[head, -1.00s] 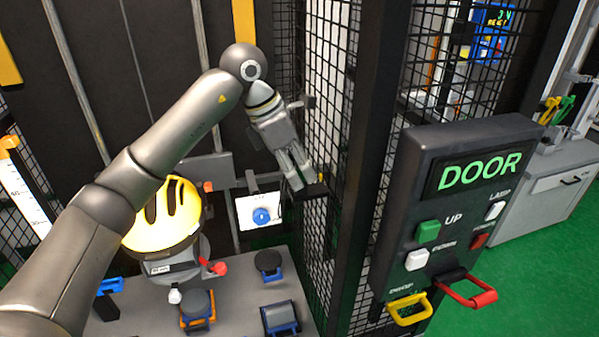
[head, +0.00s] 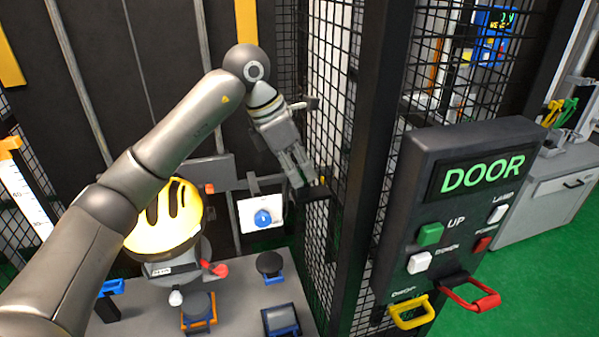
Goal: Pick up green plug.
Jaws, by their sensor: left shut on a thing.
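My left gripper (head: 302,172) reaches down beside the black mesh wall, with its fingers shut on a small dark thing (head: 316,193). A small yellow bit shows right by the fingertips. What the dark thing is I cannot tell, and no green shows on it. A green item (head: 568,112) and a yellow item (head: 552,113) stand far off at the right, above the grey cabinet; whether the green one is a plug is too small to tell. My right gripper is out of view.
A black door panel (head: 455,215) with green, white and red buttons and yellow and red handles stands at the right. The mesh wall (head: 333,110) is close to my gripper. A yellow dome (head: 165,220) and several dark fixtures sit on a grey deck (head: 240,312) below.

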